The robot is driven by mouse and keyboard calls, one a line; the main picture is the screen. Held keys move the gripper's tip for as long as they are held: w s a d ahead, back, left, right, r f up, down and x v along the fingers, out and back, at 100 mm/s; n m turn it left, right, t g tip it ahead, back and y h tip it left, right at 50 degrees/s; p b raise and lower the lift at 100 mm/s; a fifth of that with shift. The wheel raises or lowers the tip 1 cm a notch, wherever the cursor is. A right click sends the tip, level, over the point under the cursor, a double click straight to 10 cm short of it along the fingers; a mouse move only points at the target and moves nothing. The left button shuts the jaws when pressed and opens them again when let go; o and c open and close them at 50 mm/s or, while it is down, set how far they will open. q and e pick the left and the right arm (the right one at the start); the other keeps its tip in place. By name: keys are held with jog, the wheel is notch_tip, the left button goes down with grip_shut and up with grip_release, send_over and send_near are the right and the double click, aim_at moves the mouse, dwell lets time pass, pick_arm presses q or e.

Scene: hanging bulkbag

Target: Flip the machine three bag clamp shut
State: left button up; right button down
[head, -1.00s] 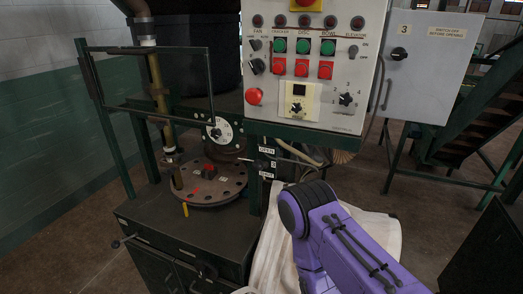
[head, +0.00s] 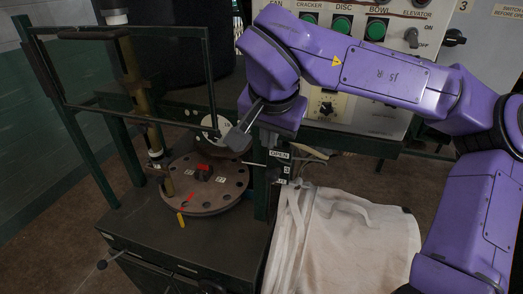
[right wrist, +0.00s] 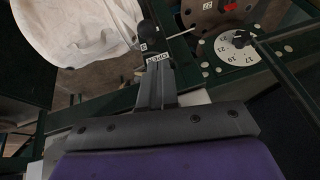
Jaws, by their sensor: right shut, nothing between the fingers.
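The machine three bag clamp shows as a small dark fitting with a thin pale rod (head: 252,163) pointing left from the green post. An OPEN label (head: 279,155) is beside it, with a 3 label (head: 286,170) below. In the right wrist view the rod (right wrist: 180,33) and OPEN label (right wrist: 158,60) lie just beyond my fingertips. A black knob (right wrist: 147,34) stands there too. My right gripper (head: 240,131) is shut and empty, pointing down above and left of the label, with no contact visible. The white bulk bag (head: 345,240) hangs below right of the clamp. My left gripper is out of view.
A round plate with holes (head: 214,197) sits on the dark cabinet (head: 190,235) left of the clamp. A numbered white dial (right wrist: 238,50) is close to my right gripper. A green frame (head: 208,80) rises at left. The control panel (head: 325,120) is behind my right arm.

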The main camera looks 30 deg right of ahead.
aim_at(273, 172)
jog(key=x, duration=0.2)
jog(key=s+x, duration=0.1)
jog(key=x, duration=0.4)
jog(key=shift+d+f+p, duration=0.35)
jog(key=shift+d+f, duration=0.05)
jog(key=shift+f, duration=0.15)
jog(key=shift+s+d+f, duration=0.15)
jog(key=shift+s+f, duration=0.05)
jog(key=shift+f, duration=0.15)
jog(key=shift+w+f, duration=0.1)
jog(key=shift+w, duration=0.15)
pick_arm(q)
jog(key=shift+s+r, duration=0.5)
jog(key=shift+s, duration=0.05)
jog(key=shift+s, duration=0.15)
